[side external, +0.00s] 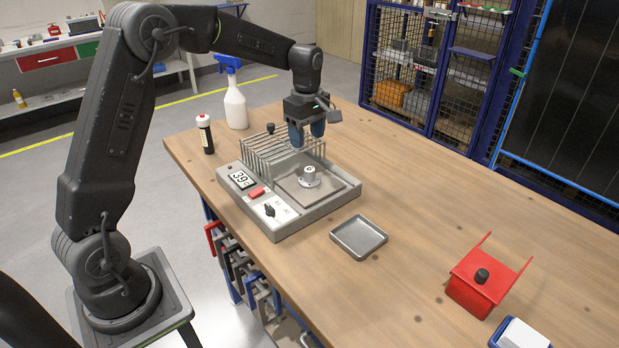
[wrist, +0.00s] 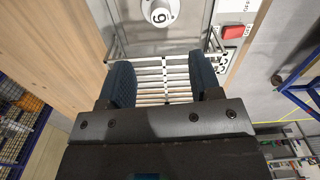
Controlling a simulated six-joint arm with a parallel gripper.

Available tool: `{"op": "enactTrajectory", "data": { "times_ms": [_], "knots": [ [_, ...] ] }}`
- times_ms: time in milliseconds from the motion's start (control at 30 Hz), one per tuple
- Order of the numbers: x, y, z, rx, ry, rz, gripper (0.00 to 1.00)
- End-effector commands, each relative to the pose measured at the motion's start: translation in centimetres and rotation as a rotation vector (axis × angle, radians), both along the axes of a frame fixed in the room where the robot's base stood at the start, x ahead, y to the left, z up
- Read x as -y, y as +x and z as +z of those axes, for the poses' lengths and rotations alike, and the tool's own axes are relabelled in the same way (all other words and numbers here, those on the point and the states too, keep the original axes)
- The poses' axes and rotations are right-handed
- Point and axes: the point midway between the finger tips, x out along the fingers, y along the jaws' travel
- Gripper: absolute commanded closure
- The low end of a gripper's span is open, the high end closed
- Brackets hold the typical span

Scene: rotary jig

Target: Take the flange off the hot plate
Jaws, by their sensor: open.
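The flange (side external: 309,177) is a small pale metal piece with a round hub. It sits on the flat plate of the hot plate (side external: 340,199), a grey box with a display, a red button and a black knob at its front left. In the wrist view the flange (wrist: 160,13) shows at the top edge, partly cut off. My gripper (side external: 307,140) has blue fingers pointing down, above the wire rack at the back of the hot plate and behind the flange. In the wrist view my gripper (wrist: 162,85) is open, with only rack bars visible between its fingers.
A wire guard rack (side external: 270,155) stands on the hot plate's back part. An empty metal tray (side external: 359,237) lies in front. A spray bottle (side external: 235,100) and a dark bottle (side external: 206,136) stand behind left. A red jig (side external: 468,290) is at the right. The table between is clear.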

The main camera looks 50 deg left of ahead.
Motion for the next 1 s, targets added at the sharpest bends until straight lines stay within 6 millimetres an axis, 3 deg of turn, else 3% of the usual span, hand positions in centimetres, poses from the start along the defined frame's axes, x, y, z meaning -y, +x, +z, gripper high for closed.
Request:
{"op": "enactTrajectory", "data": {
  "times_ms": [200,467,700,1000],
  "knots": [
    [0.1,-0.1,-3.8,-0.003,-0.001,-0.002,0.42],
    [0.4,-0.1,-5.6,-0.001,0.000,-0.004,0.42],
    [1.3,-0.3,-9.0,-0.003,0.000,-0.003,0.42],
    [1.2,-0.2,-10.0,0.002,0.000,-0.003,0.42]
  ]
}}
